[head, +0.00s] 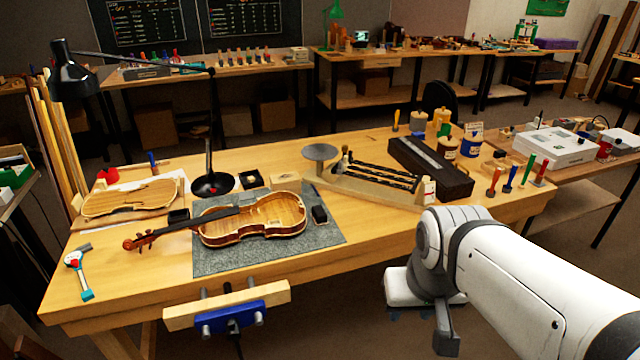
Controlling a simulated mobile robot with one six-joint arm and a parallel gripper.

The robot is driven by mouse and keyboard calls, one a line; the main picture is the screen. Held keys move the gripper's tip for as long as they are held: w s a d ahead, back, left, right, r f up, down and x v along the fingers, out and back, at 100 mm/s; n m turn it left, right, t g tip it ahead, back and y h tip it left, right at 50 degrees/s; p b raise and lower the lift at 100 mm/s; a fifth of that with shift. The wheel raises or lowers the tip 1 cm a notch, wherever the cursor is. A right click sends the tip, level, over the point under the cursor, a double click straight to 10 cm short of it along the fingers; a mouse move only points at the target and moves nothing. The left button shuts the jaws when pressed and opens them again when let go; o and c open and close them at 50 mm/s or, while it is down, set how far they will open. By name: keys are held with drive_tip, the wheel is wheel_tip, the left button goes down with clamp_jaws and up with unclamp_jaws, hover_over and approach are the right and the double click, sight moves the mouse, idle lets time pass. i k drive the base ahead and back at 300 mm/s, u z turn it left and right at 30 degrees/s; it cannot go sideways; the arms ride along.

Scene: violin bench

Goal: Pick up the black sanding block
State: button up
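A small black block (319,214) lies on the grey mat (225,262), just right of the violin body (255,220). It looks like the sanding block. Another small dark block (178,216) sits left of the violin, by the mat's left edge, so I cannot be fully sure which one is meant. My white arm comes in from the lower right, bent in front of the bench's right part. A dark grey part (446,342) at its lower end may belong to my gripper. It is well apart from both blocks, and its fingers cannot be made out.
A blue-jawed vise (230,318) juts from the bench's front edge. A wooden rack with dark rods (370,175) and a long dark case (430,168) stand right of the mat. A black lamp (212,184) stands behind the violin. The bench front right of the mat is clear.

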sight(318, 214)
drive_tip(key=i, duration=1.45)
drive_tip(key=u, duration=0.05)
